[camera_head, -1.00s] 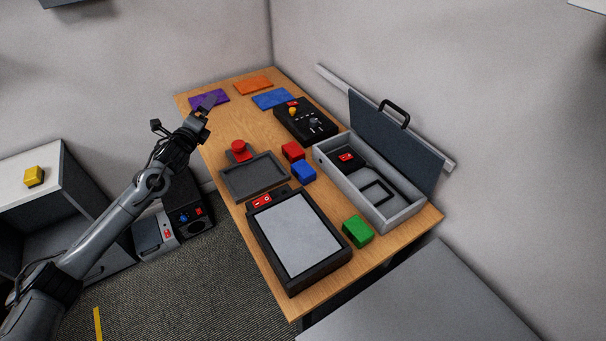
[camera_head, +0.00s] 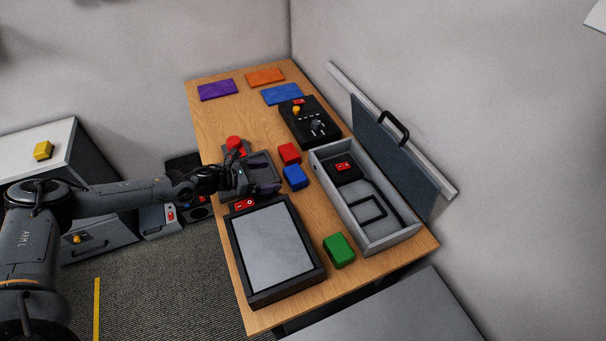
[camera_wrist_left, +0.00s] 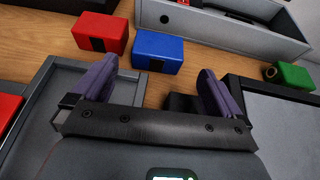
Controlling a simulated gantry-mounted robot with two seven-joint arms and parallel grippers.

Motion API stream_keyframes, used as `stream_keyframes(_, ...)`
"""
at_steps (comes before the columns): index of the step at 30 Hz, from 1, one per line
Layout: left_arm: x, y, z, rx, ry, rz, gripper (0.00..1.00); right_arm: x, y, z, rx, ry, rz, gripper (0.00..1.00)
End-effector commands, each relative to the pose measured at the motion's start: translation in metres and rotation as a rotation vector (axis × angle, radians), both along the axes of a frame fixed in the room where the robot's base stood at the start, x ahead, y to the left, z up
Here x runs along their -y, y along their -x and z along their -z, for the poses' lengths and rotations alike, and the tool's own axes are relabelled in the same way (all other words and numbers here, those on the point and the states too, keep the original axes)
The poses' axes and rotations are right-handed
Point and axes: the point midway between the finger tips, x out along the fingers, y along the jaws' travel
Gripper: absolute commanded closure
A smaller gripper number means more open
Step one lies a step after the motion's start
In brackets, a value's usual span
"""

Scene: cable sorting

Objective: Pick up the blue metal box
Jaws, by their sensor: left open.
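My left gripper (camera_head: 265,172) is over the small dark tray, just left of the blue box. In the left wrist view its purple fingers (camera_wrist_left: 158,80) are spread with nothing between them. The fingers appear short of the box and not touching it. My right gripper is not in view.
A red box (camera_head: 289,153) sits just behind the blue one. The open grey case (camera_head: 372,243) is close on its right. A green box (camera_head: 339,250) and a dark-framed panel (camera_head: 275,249) are nearer. A black control box (camera_head: 309,122) and coloured mats stand farther back.

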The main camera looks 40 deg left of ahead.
Motion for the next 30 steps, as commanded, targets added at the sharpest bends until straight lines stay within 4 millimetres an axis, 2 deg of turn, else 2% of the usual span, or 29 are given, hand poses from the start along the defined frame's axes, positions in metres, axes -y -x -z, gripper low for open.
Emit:
stream_keyframes(6, 0.014, -0.026, 0.011, 0.002, 0.004, 0.001, 0.00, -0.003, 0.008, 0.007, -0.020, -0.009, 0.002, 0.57)
stream_keyframes(16, 0.023, -0.043, 0.020, 0.000, 0.003, 0.001, 0.00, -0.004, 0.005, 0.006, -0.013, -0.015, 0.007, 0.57)
stream_keyframes(24, 0.036, -0.071, 0.035, 0.002, 0.003, 0.002, 0.00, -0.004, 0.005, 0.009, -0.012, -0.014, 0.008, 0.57)
stream_keyframes(30, 0.039, -0.079, 0.038, 0.000, 0.002, 0.001, 0.00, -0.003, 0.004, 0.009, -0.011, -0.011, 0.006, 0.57)
